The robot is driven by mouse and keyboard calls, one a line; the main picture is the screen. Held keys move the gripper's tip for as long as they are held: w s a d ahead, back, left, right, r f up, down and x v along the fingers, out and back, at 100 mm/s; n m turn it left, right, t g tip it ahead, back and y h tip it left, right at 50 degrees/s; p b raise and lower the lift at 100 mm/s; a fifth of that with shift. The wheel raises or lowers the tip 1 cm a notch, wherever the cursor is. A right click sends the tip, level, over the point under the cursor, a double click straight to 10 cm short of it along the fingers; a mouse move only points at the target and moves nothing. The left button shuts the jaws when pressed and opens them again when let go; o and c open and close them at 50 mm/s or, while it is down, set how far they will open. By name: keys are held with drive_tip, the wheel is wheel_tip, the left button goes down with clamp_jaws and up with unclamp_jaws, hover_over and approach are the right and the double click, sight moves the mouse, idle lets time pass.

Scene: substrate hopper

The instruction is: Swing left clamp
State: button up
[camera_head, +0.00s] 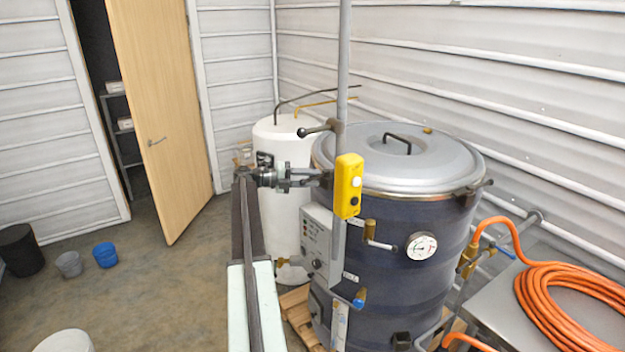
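A large dark blue vessel (390,265) stands right of centre under a domed grey lid (425,165) with a dark handle on top. A dark clamp (476,190) shows at the right of the lid rim. My gripper (322,179) reaches in from the left to the left side of the rim, behind a yellow box (349,186). The left clamp cannot be made out clearly there; the gripper and the yellow box cover that spot. Whether the fingers are parted or touch anything is too small to tell.
A grey upright pole (343,60) with a black-knobbed lever (318,129) stands in front of the vessel. A white tank (284,145) is close behind my gripper. An orange hose (570,305) lies coiled at right. Open floor (160,290) lies left, with buckets and an open door (160,120).

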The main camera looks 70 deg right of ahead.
drive_tip(key=v, duration=0.7)
drive_tip(key=shift+p, duration=0.35)
drive_tip(key=shift+w+a, duration=0.15)
drive_tip(key=shift+w, duration=0.1)
